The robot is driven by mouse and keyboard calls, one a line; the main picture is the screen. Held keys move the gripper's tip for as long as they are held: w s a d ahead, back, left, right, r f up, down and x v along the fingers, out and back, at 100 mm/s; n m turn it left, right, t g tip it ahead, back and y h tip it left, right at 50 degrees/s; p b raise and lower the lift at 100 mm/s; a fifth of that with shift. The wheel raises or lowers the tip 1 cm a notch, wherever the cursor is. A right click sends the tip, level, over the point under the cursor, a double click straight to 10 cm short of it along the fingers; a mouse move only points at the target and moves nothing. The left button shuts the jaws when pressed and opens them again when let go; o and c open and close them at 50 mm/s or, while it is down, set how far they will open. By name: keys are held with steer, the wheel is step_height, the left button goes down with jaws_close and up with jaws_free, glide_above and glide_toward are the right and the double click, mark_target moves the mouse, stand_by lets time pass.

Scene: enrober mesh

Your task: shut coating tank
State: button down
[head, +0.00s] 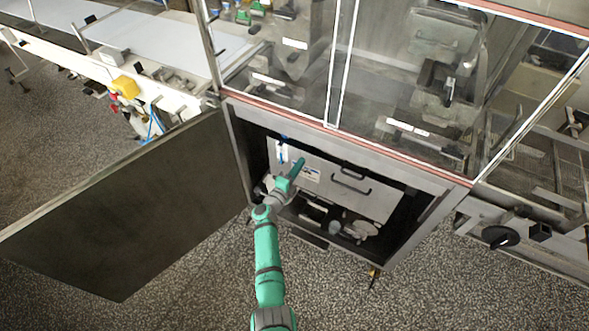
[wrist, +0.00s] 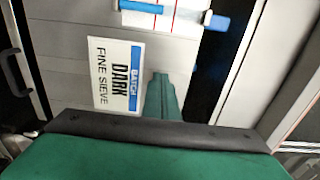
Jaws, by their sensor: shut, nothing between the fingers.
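The coating tank's pale front panel (head: 372,199) sits inside the open cabinet in the head view, with dark handles on it. In the wrist view the panel (wrist: 65,75) fills much of the picture and carries a label reading "BATCH DARK FINE SIEVE" (wrist: 115,75). A white strip with red lines and blue end pieces (wrist: 165,15) is mounted above the label. My gripper (head: 299,163) is shut and empty in front of the panel's left part. In the wrist view my gripper (wrist: 160,77) is just right of the label; I cannot tell whether it touches the panel.
The large cabinet door (head: 135,205) stands swung wide open to the left. Metal parts (head: 350,230) show in the dark opening below the panel. A glazed enclosure (head: 400,75) stands above the cabinet. A black knob (head: 500,237) is on the right.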

steer(key=shift+w+d+r, duration=0.15)
steer(key=shift+w+d, duration=0.15)
steer(key=shift+w, duration=0.25)
steer(key=shift+d+r, duration=0.1)
steer(key=shift+d, duration=0.05)
steer(key=v, duration=1.4)
steer(key=s+d+r+n+t+y, duration=0.1)
steer(key=s+d+n+y, duration=0.2)
steer(key=s, duration=0.5)
steer(key=s+d+r+n+t, duration=0.1)
steer(key=s+d+n, duration=0.2)
steer(key=s+n, duration=0.3)
steer(key=s+d+r+n+t+y, duration=0.1)
steer(key=s+d+n+t+y, duration=0.15)
steer(key=s, duration=0.65)
steer(key=s+a+r+n+g+y, duration=0.1)
steer(key=s+r+n, duration=0.5)
steer(key=s, duration=0.6)
steer(key=s+a+r+n+g+y, duration=0.1)
steer(key=s+r+n+g, duration=0.3)
steer(key=s, duration=0.8)
step_height(320, 180, up, 2)
steer(key=shift+s+a+r+n+y, duration=0.25)
steer(key=shift+s+a+n+y, duration=0.15)
steer(key=shift+n, duration=0.65)
